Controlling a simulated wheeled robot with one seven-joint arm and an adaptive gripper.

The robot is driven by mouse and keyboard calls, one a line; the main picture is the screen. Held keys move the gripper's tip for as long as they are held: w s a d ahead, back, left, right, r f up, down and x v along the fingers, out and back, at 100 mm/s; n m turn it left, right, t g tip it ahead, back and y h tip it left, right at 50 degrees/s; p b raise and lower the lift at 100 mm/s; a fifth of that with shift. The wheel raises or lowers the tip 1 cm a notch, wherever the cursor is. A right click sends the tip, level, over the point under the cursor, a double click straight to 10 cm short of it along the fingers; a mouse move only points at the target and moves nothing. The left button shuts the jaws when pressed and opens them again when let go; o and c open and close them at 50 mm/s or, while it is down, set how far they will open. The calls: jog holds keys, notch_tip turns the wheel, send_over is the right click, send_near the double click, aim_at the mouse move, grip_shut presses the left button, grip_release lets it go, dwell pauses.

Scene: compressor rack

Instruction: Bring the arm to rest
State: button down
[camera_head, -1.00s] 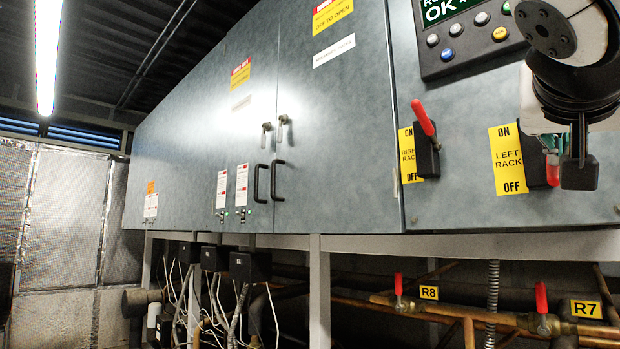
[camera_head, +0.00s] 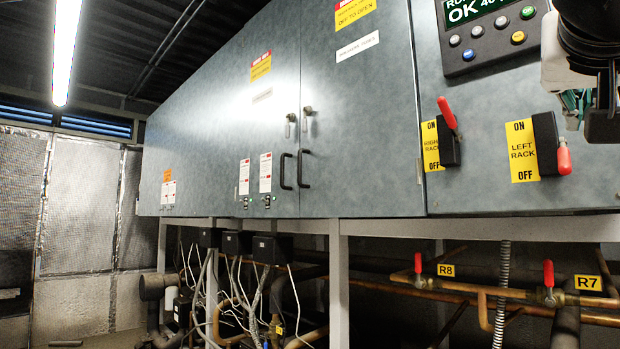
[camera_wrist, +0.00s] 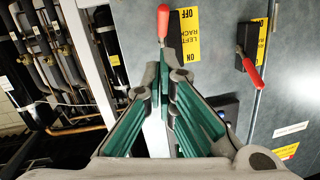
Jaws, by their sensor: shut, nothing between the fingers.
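My gripper (camera_head: 574,104) is at the upper right of the head view, partly cut off by the frame edge, to the right of the left rack switch. In the wrist view its green-padded fingers (camera_wrist: 164,82) are together and hold nothing. The left rack switch (camera_head: 563,157) has its red handle pointing down, toward OFF. In the wrist view, which is upside down, that red handle (camera_wrist: 163,22) shows just beyond the fingertips; I cannot tell the exact gap. The right rack switch (camera_head: 447,113) has its red handle tilted up, toward ON.
The grey cabinet (camera_head: 375,150) fills the middle, with black door handles (camera_head: 304,170) and a button panel (camera_head: 490,35) above the switches. Below run copper pipes with red-handled valves (camera_head: 548,273) and hanging cables. Open space lies left of the cabinet.

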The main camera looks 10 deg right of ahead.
notch_tip(320, 180, down, 18)
jog(key=a+n+g+y, duration=0.3)
jog(key=y, duration=0.1)
jog(key=s+a+f+n+g+y, duration=0.25)
jog(key=s+a+f, duration=0.2)
jog(key=f, duration=0.45)
jog(key=s+a+f+n+g+y, duration=0.25)
jog(key=s+f, duration=0.25)
jog(key=f, duration=0.4)
jog(key=s+a+f+n+g+y, duration=0.25)
jog(key=s+a+f, duration=0.2)
jog(key=f, duration=0.55)
notch_tip(320, 180, up, 34)
jog(key=t+p, duration=0.2)
jog(key=p, duration=3)
jog(key=shift+s+a+f+t, duration=0.15)
jog(key=shift+s+f+t, duration=0.1)
jog(key=shift+s+t, duration=0.15)
